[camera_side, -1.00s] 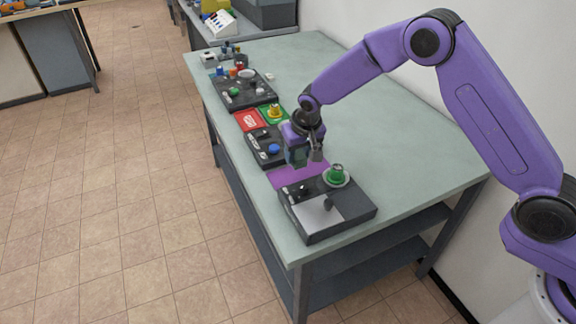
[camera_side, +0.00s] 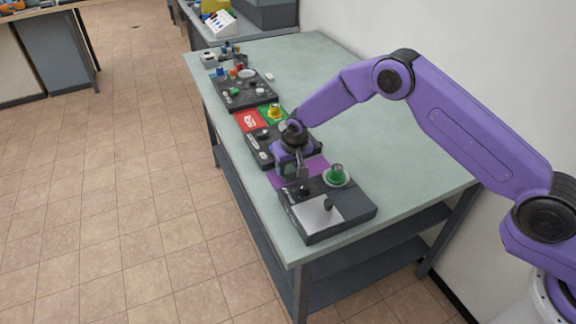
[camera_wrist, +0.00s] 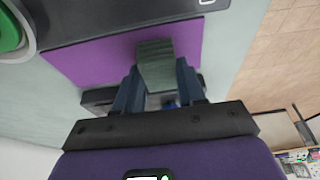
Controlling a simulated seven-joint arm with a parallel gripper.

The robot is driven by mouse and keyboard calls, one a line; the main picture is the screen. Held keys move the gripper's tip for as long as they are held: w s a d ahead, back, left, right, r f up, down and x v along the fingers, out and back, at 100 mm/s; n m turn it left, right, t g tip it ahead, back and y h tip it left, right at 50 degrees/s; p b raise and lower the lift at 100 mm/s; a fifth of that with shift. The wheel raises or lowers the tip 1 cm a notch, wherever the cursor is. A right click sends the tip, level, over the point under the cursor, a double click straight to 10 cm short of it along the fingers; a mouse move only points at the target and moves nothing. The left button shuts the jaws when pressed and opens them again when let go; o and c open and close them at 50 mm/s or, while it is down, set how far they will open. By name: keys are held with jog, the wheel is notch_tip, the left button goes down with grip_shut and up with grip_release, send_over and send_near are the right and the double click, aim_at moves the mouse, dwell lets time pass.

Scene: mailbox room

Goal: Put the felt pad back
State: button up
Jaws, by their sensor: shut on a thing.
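My gripper (camera_side: 303,181) is low over the purple mat (camera_side: 314,167) on the bench in the side view. In the wrist view my gripper (camera_wrist: 158,82) is shut on a dark grey-green block, which looks like the felt pad (camera_wrist: 157,60). The pad sits between the two fingers, with the purple mat (camera_wrist: 90,62) behind it. I cannot tell whether the pad touches the mat. In the side view the pad is too small and too covered to make out clearly.
A dark panel (camera_side: 350,212) with a green button (camera_side: 337,173) and a light plate stands at the near end. Other dark panels and red and green squares (camera_side: 250,121) lie beyond the mat. The bench top (camera_side: 400,150) is clear to the right.

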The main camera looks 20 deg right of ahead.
jog(key=shift+f, duration=0.15)
jog(key=o, duration=1.1)
jog(key=v, duration=1.2)
jog(key=shift+s, duration=0.1)
